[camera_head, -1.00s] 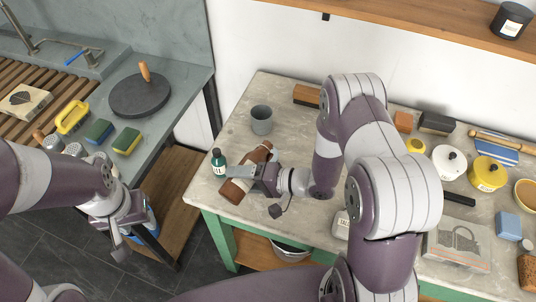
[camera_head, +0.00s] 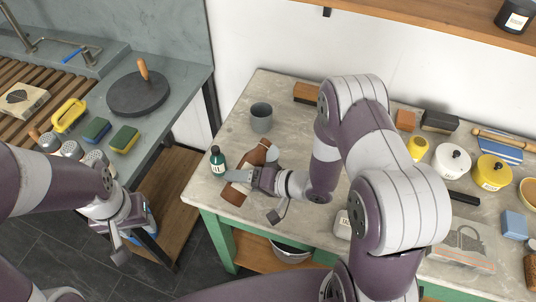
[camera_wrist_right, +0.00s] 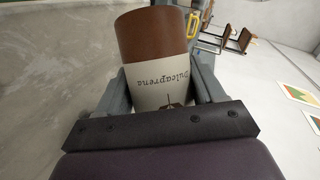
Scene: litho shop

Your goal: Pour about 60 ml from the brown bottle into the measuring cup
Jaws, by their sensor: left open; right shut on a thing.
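The brown bottle (camera_head: 234,194) with a white label is between the fingers of my right gripper (camera_head: 243,177), at the left end of the stone-topped table. In the right wrist view, the bottle (camera_wrist_right: 152,36) shows its brown surface and label, and my right gripper (camera_wrist_right: 160,88) is shut on it. In the head view the gripper partly covers the bottle, and I cannot tell whether it touches the table. The grey measuring cup (camera_head: 261,118) stands upright behind the bottle, apart from it. I cannot see inside the cup. My left gripper (camera_head: 121,247) is open and empty, low at the left.
A green bottle (camera_head: 217,160) stands close to the left of my right gripper. A wooden block (camera_head: 307,93) lies at the back. A yellow pot (camera_head: 492,172) and a white pot (camera_head: 452,160) stand farther right. The tabletop (camera_head: 236,125) around the cup is clear.

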